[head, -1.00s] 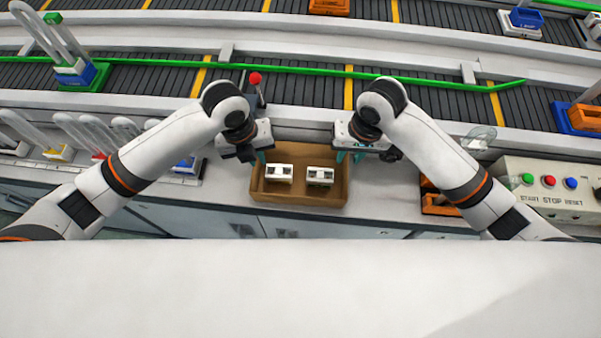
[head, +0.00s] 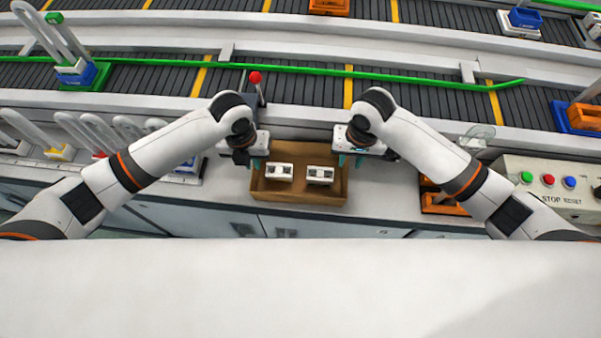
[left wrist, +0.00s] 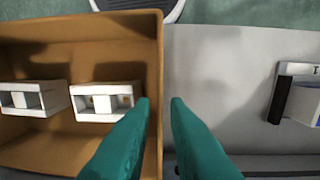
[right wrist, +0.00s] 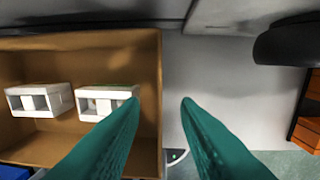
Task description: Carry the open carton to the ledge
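The open brown carton (head: 300,197) stands upright on the grey counter (head: 385,195) near its front edge. Two white blocks (head: 279,172) (head: 320,175) with square openings lie inside it. My left gripper (head: 257,163) is at the carton's left side. In the left wrist view its green fingertips (left wrist: 160,100) lie on either side of the carton wall with narrow gaps. My right gripper (head: 350,160) is at the right side. In the right wrist view its fingertips (right wrist: 161,99) are wider apart, one on each side of the wall. I cannot tell which surface is the ledge.
A red-knobbed lever (head: 255,78) stands behind the carton at the left. Conveyors (head: 300,85) with a green rail run behind. Orange trays (head: 440,202) and a button panel (head: 550,190) are at the right. Several looped fixtures (head: 90,130) stand at the left.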

